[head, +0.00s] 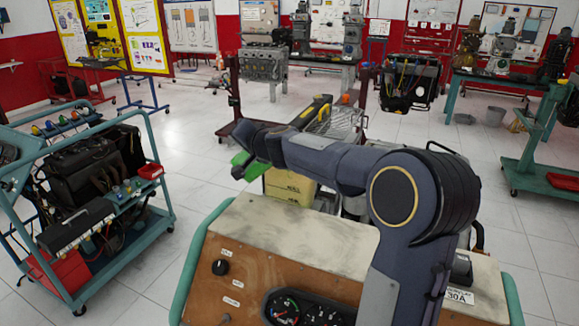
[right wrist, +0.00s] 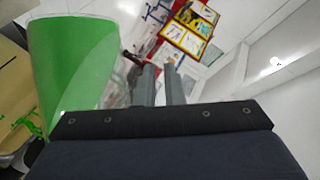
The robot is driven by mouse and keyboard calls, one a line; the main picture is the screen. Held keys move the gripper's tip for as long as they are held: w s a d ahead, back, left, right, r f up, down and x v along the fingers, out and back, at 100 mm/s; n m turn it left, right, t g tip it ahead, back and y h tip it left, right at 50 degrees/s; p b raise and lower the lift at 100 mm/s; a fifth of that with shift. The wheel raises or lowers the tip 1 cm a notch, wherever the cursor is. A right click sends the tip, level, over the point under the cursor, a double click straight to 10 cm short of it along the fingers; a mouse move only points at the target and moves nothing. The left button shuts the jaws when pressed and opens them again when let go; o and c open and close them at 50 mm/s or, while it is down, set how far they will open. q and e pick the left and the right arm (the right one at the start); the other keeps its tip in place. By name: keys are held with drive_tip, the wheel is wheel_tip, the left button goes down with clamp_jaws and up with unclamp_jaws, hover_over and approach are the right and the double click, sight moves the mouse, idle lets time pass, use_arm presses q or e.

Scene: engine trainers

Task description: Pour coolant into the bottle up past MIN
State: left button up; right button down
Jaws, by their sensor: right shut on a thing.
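A green coolant container (head: 241,163) is at the end of my right arm in the head view, mostly hidden behind the wrist. It looms large and tilted at the left of the right wrist view (right wrist: 75,70). My right gripper (right wrist: 161,75) is shut on it; the contact itself is not clear. The pale yellow bottle (head: 289,188) with dark level marks stands behind the trainer's panel, below my forearm, its upper part covered by the arm. The container is at the bottle's upper left. Whether liquid flows, and the level inside, cannot be seen. My left gripper is not in view.
The engine trainer's wooden panel (head: 262,262) with gauges and a knob is close in front. A black battery-like unit on a teal cart (head: 165,215) stands at the left. More engine stands and a teal table (head: 500,80) are farther back. Tiled floor lies open between them.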

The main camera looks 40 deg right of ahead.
drive_tip(key=shift+d+r, duration=0.1)
drive_tip(key=shift+r, duration=0.1)
drive_tip(key=shift+d+r+m, duration=0.25)
drive_tip(key=shift+d+m, duration=0.05)
drive_tip(key=shift+d, duration=0.05)
drive_tip(key=shift+d+r, duration=0.1)
drive_tip(key=shift+d, duration=0.05)
drive_tip(key=shift+d+r, duration=0.2)
drive_tip(key=shift+s+d+r+m+t, duration=0.15)
drive_tip(key=shift+r+m+t, duration=0.05)
drive_tip(key=shift+m+t, duration=0.1)
drive_tip(key=shift+s+d+m+y, duration=0.1)
drive_tip(key=shift+d+m+y, duration=0.3)
idle(1.6)
